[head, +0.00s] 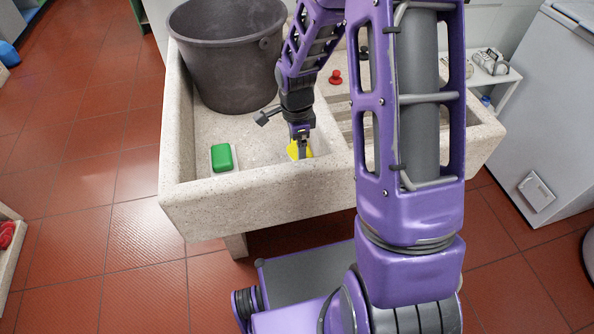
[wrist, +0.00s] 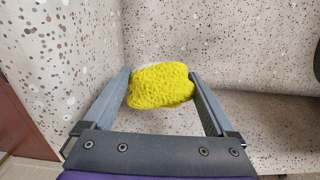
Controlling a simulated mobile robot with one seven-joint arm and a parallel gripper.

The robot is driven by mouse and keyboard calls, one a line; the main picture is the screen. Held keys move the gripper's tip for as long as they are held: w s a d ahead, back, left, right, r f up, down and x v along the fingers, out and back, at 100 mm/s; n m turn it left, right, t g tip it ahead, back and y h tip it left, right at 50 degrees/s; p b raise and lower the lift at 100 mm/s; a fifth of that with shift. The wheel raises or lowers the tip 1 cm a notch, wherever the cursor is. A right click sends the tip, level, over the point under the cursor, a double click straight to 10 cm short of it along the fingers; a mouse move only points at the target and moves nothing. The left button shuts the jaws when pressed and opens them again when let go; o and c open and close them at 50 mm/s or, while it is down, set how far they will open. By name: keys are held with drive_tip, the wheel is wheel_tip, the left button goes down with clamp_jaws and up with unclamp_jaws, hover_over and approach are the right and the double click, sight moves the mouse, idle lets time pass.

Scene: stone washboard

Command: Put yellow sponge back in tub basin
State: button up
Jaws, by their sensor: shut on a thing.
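The yellow sponge (wrist: 160,86) is between the two fingers of my gripper (wrist: 162,92), which is shut on it. In the head view the sponge (head: 293,151) shows partly behind my gripper (head: 300,148), inside the tub basin (head: 255,127) of the stone washboard, near its front right corner. In the wrist view speckled stone walls stand close beyond and to the left of the sponge. I cannot tell whether the sponge touches the basin floor.
A large grey bucket (head: 228,55) stands at the back of the basin. A red knob-like thing (head: 335,77) lies to the right, near the ribbed washboard. A white chest (head: 555,100) stands at far right.

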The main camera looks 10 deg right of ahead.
wheel_tip(320, 180, down, 7)
drive_tip(key=shift+f+b, duration=0.2)
drive_tip(key=shift+b, duration=0.35)
drive_tip(key=shift+f, duration=0.15)
drive_tip(key=o, duration=1.6)
drive_tip(key=shift+c, duration=0.2)
wheel_tip(320, 180, up, 12)
drive_tip(key=shift+a+r+p, duration=0.1)
drive_tip(key=shift+r+p, duration=0.05)
drive_tip(key=shift+p, duration=0.9)
